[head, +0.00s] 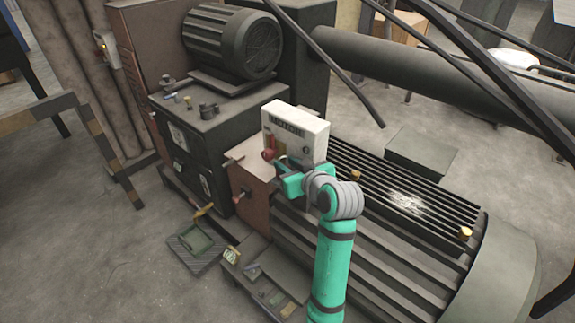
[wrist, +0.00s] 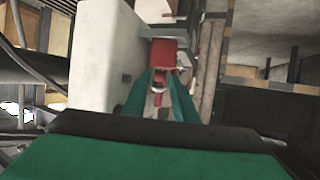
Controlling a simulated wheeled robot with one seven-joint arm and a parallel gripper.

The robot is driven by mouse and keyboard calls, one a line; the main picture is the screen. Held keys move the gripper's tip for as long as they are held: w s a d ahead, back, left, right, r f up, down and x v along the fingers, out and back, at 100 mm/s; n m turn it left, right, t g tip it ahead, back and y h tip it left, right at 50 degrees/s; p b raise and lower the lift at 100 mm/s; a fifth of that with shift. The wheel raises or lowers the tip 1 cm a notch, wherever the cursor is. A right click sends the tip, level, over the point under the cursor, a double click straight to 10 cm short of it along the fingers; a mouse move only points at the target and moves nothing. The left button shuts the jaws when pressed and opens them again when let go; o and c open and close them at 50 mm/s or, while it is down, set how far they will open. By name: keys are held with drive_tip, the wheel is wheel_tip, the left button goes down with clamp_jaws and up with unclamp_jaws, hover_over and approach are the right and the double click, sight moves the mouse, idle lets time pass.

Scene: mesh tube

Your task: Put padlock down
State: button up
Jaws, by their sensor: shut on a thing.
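The padlock shows as a red block (wrist: 163,55) just past my fingertips in the wrist view, with a pale ring-like part between the fingers. My gripper (wrist: 163,88) is shut on it. In the head view, my green gripper (head: 281,170) is at the front of a white motor switch box (head: 296,130), with red parts beside it. I cannot tell whether the padlock touches the box. The fingers partly hide the padlock.
The box stands on a large machine with a ribbed motor housing (head: 400,205). A dark cabinet (head: 205,130) to the left has a flat top with small items at its left part and a motor (head: 232,42) behind. A dark mat (head: 197,250) lies on the floor.

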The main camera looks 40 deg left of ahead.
drive_tip(key=o, duration=0.8)
drive_tip(key=v, duration=1.2)
drive_tip(key=shift+r, duration=0.15)
